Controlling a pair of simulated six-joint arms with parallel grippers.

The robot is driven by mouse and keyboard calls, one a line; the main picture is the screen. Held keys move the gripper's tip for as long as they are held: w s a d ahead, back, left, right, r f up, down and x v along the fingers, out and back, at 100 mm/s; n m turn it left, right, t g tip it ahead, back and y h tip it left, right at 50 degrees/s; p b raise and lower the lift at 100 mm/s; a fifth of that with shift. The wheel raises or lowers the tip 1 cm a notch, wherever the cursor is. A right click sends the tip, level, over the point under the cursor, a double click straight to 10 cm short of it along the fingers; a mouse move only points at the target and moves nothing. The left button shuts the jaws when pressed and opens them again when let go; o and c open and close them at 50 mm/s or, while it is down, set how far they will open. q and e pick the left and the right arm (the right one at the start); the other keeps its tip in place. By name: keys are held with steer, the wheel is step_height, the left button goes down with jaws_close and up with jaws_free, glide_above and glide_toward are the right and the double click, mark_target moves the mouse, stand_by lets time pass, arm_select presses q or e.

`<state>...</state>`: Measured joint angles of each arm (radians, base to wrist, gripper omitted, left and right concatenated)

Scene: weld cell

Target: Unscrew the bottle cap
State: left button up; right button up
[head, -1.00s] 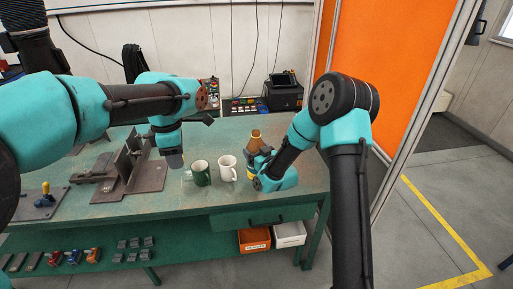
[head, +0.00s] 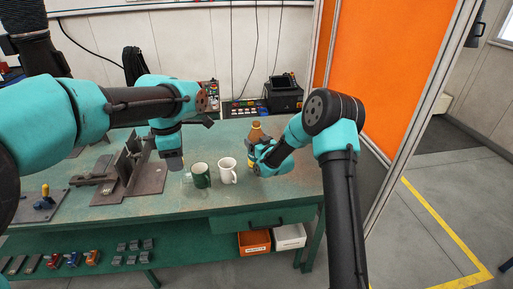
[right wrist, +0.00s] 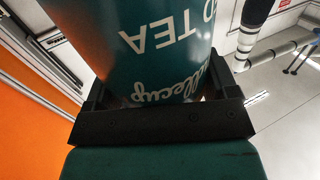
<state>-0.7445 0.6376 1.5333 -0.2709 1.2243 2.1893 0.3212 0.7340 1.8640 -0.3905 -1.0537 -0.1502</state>
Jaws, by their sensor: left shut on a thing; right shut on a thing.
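The bottle (head: 255,132) has a brown upper part and stands near upright behind the white mug's right side. My right gripper (head: 261,153) is shut around its body and partly hides it. The right wrist view shows the bottle's teal label (right wrist: 165,45) with upside-down white lettering, between the jaws. Its top end is outside that view. Whether a separate cap sits on the bottle is too small to tell. My left gripper (head: 173,162) points down, left of the green mug and well apart from the bottle. It is shut on a small grey thing whose form is unclear.
A green mug (head: 201,175) and a white mug (head: 227,170) stand on the green workbench (head: 240,203) between my grippers. A metal fixture (head: 130,178) stands at the left. A black box (head: 284,98) is at the back. The bench front is clear.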

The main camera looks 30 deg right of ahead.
steer(key=shift+w+f, duration=0.1)
steer(key=shift+f, duration=1.7)
steer(key=o, duration=1.6)
steer(key=shift+f, duration=0.1)
steer(key=shift+o, duration=0.2)
steer(key=s, duration=1.2)
steer(key=shift+d, duration=0.1)
